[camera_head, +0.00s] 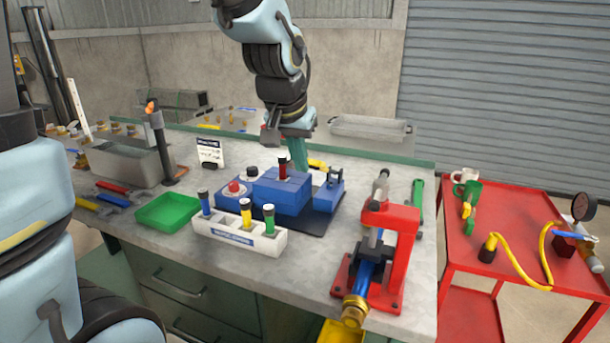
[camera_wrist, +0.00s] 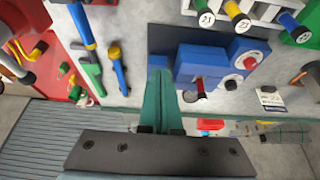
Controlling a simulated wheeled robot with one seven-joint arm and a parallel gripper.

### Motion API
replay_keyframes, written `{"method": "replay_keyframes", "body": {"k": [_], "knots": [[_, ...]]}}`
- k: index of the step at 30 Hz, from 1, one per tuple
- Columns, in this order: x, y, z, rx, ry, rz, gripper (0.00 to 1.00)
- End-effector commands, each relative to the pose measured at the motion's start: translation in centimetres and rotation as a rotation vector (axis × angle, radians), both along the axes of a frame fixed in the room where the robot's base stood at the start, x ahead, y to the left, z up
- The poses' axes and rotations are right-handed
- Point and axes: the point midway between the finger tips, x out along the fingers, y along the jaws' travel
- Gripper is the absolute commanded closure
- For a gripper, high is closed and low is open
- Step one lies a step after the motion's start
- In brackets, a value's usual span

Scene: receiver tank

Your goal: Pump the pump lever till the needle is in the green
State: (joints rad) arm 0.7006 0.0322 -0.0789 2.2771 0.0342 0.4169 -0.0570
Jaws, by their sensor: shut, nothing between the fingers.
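A blue apparatus (camera_head: 280,192) stands on a dark mat on the bench; its blue blocks also show in the wrist view (camera_wrist: 198,65). A short upright lever with a red grip (camera_head: 282,168) rises from its middle block and shows in the wrist view (camera_wrist: 200,88); I cannot tell whether it is the pump lever. A dark round gauge (camera_head: 584,206) stands on the red cart; its needle is too small to read. My gripper (camera_head: 299,165) is shut and empty just behind the blue block. In the wrist view its teal fingers (camera_wrist: 158,70) point towards the mat, beside the blocks.
A red press-like fixture (camera_head: 401,245) stands at the front right of the bench. A white holder (camera_head: 240,237) with coloured-cap plugs and a green tray (camera_head: 168,211) lie at the front. The red cart (camera_head: 480,263) carries mugs and a yellow hose (camera_head: 512,255).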

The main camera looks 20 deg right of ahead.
Motion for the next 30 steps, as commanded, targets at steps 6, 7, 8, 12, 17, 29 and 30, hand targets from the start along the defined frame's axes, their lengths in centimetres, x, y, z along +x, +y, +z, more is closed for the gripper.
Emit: {"method": "replay_keyframes", "body": {"k": [6,7,8,12,17,29,30], "knots": [[-1.3,1.2,2.3,-0.003,-0.004,0.0,1.0],[-1.4,1.3,2.4,-0.003,-0.003,0.0,1.0],[-1.5,1.4,2.6,-0.002,-0.002,0.0,1.0],[-1.8,1.7,3.0,-0.002,-0.002,0.0,1.0],[-1.8,1.7,3.1,-0.002,-0.002,0.0,1.0],[-1.8,1.7,3.1,-0.002,-0.002,0.0,1.0],[-1.8,1.7,3.1,-0.002,-0.002,0.0,1.0]]}}
